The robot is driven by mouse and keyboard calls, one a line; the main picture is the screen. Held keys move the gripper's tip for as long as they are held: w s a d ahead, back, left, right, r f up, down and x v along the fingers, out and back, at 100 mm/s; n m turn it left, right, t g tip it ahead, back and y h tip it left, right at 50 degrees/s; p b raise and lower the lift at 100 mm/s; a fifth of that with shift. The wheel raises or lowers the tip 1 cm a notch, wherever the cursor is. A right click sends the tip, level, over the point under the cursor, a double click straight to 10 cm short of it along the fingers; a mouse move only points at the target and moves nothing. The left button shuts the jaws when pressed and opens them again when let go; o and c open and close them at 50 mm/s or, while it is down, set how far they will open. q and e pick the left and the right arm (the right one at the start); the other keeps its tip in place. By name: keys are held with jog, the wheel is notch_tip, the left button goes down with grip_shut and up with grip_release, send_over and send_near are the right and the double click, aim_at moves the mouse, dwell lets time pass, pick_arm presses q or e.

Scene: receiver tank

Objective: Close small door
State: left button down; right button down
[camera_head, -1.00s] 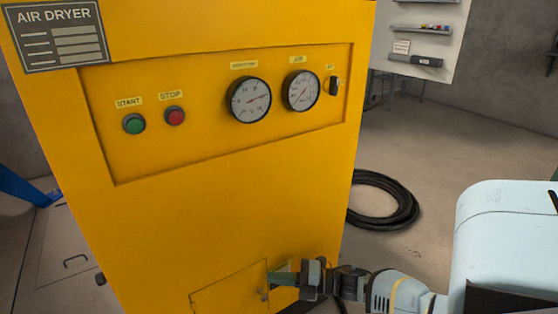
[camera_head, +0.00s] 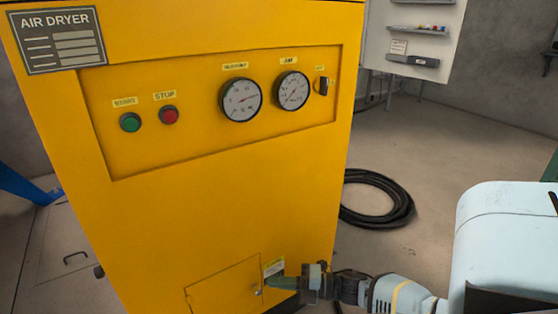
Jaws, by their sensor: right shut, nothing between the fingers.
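The small door (camera_head: 222,288) is a yellow panel low on the front of the yellow air dryer (camera_head: 200,215). It looks about flush with the front, though its lower part is cut off by the picture edge. A small latch (camera_head: 258,291) shows near its right edge. My right gripper (camera_head: 272,283) is shut and empty, pointing left, with its tips close beside the latch. I cannot tell whether they touch the door. My left gripper is not in view.
A small label (camera_head: 273,267) sits just above my right gripper. Green and red buttons and two gauges (camera_head: 240,100) are higher on the dryer. A coiled black hose (camera_head: 378,200) lies on the floor to the right, with open floor around it.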

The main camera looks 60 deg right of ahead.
jog(key=d, duration=0.6)
jog(key=s+d+b, duration=0.1)
jog(key=d, duration=0.3)
